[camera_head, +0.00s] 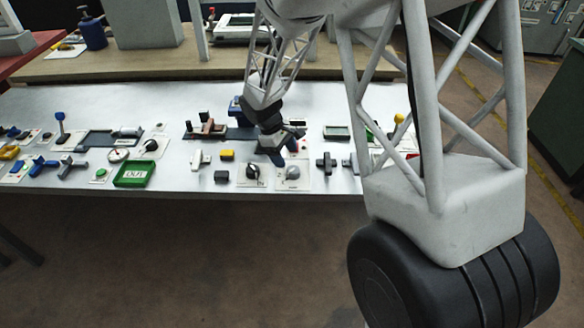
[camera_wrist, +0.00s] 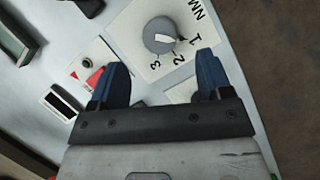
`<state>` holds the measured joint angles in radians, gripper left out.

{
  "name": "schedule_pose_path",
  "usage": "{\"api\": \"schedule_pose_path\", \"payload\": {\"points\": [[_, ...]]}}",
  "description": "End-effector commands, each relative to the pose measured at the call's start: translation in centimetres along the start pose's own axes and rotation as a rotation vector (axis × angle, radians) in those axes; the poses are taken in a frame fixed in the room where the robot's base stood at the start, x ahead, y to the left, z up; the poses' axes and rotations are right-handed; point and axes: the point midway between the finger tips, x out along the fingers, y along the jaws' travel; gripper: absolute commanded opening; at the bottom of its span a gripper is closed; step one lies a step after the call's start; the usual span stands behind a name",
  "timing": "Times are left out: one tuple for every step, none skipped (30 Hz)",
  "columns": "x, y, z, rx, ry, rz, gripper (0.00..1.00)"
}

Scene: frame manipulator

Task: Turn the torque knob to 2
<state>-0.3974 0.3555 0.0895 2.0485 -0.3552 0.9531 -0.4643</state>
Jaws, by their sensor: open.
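The torque knob (camera_wrist: 159,32) is round and grey with a white pointer line. It sits on a white plate printed with 1, 2, 3 and "NM". The pointer appears to face toward the 1. In the head view, a light grey knob (camera_head: 292,172) on the table's front row appears to be the same one. My gripper (camera_wrist: 160,78) has two blue fingers spread apart with nothing between them. In the wrist view the knob lies beyond the fingertips, between their lines, and is not touched. In the head view my gripper (camera_head: 275,154) hangs just behind the knob.
A black knob (camera_head: 253,171) stands left of the grey knob, and a dark cross-shaped handle (camera_head: 326,163) stands right. In the wrist view a red-and-white switch (camera_wrist: 94,78) lies near the left finger. A green tray (camera_head: 134,174) and several other controls fill the table.

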Motion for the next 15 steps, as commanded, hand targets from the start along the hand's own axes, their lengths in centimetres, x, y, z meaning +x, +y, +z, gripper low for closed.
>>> {"api": "schedule_pose_path", "payload": {"points": [[0.6,0.0,0.0,0.000,-0.001,-0.001,0.72],[1.0,-0.1,0.0,0.000,-0.001,-0.001,0.72],[1.5,-0.1,0.0,-0.001,-0.001,-0.002,0.72],[1.9,-0.1,0.0,-0.001,-0.002,-0.002,0.72],[2.3,-0.1,0.0,-0.001,-0.003,-0.002,0.72],[2.8,0.0,0.0,-0.002,-0.002,-0.002,0.72],[3.1,0.0,0.0,-0.002,-0.002,-0.001,0.72],[3.5,0.0,0.0,-0.002,-0.001,-0.001,0.72],[3.9,0.0,0.0,-0.001,-0.001,-0.001,0.72],[4.2,0.0,0.0,-0.001,-0.002,-0.001,0.72],[4.5,0.0,0.0,-0.001,-0.001,-0.001,0.72],[4.9,0.0,0.0,0.000,-0.001,-0.001,0.72],[5.1,0.0,0.0,0.000,-0.001,-0.001,0.72],[5.3,0.0,0.0,0.000,-0.001,-0.001,0.72],[5.6,0.0,0.0,0.000,-0.001,-0.001,0.72]]}}
